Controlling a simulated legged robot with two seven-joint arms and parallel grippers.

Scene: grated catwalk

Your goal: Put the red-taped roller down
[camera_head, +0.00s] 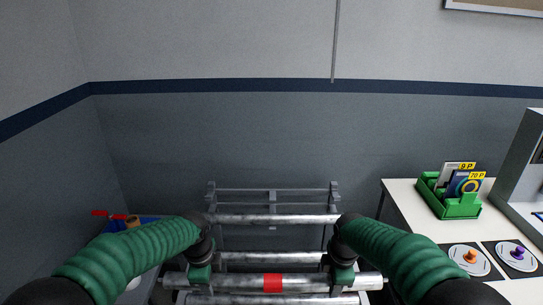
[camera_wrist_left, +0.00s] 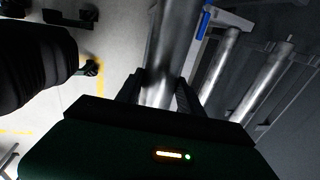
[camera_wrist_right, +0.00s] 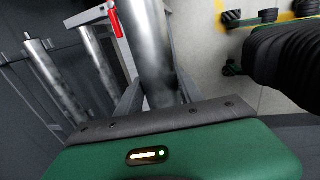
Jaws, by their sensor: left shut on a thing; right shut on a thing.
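The red-taped roller (camera_head: 300,284) is a grey metal cylinder lying level across the front of the head view, with a red band at its middle. My left gripper (camera_head: 200,279) is shut around it left of the band, and my right gripper (camera_head: 343,279) is shut around it right of the band. The roller runs between the fingers in the left wrist view (camera_wrist_left: 174,45) and the right wrist view (camera_wrist_right: 147,45). A grey rack (camera_head: 272,190) stands ahead, with other bare rollers (camera_head: 270,219) across it. I cannot tell whether the held roller touches the rack.
A white table (camera_head: 400,200) at the right bears a green holder (camera_head: 462,208) with cards and round discs. A blue thing with a red handle (camera_head: 108,213) is at the left. A red lever (camera_wrist_right: 115,22) and a blue part (camera_wrist_left: 203,24) lie close to the roller in the wrist views.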

